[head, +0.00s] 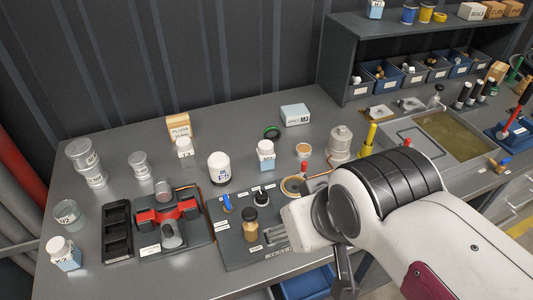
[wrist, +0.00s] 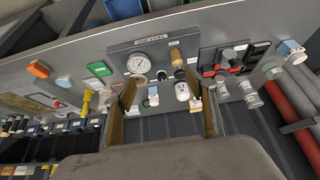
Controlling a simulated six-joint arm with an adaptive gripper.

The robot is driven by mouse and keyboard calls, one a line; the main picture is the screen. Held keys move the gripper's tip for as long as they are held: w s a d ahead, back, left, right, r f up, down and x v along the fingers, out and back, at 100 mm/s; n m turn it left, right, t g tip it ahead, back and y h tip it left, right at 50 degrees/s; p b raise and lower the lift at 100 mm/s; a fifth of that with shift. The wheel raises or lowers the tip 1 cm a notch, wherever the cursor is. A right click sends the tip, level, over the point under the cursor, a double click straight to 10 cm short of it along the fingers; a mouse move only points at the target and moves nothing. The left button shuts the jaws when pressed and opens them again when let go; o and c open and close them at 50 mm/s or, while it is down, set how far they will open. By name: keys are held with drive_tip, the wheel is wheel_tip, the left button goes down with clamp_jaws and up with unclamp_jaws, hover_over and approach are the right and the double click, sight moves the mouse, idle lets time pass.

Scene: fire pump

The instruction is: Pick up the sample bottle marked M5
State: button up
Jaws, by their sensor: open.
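Several small white-capped sample bottles stand on the grey bench, and I cannot read M5 for certain on any of them. One with a pale blue body (head: 265,155) stands behind the panel; it shows small in the wrist view (wrist: 153,97).
A white jar (head: 219,168) stands between two of the bottles. A black and red fixture (head: 168,218), a gauge panel (head: 233,243) and a yellow post (head: 370,138) stand on the bench. A box (head: 295,115) lies at the back. Shelf bins (head: 412,76) and a sink (head: 445,133) are right.

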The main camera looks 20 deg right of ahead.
idle(0.3)
drive_tip(key=w+a+r+m+t+y, duration=0.1)
drive_tip(key=w+a+r+t, duration=0.15)
drive_tip(key=w, duration=0.65)
drive_tip(key=w+a+r+m+t+y, duration=0.15)
drive_tip(key=w+a, duration=0.25)
drive_tip(key=w, duration=0.4)
drive_tip(key=w+a+r+t, duration=0.1)
drive_tip(key=w+a+r, duration=0.2)
drive_tip(key=w, duration=0.6)
drive_tip(key=w+d+f+m+t+h, duration=0.25)
drive_tip(key=w+f+m+h, duration=0.2)
drive_tip(key=w, duration=0.55)
drive_tip(key=m+g+h, duration=0.5)
drive_tip(key=g+h, duration=0.1)
drive_tip(key=h, duration=0.4)
approach(262, 147)
drive_tip(key=w+d, duration=0.2)
drive_tip(key=d, duration=0.1)
drive_tip(key=shift+f+g, duration=0.25)
drive_tip(key=shift+f, duration=0.3)
drive_tip(key=shift+d, duration=0.15)
drive_tip(key=shift+x, duration=1.2)
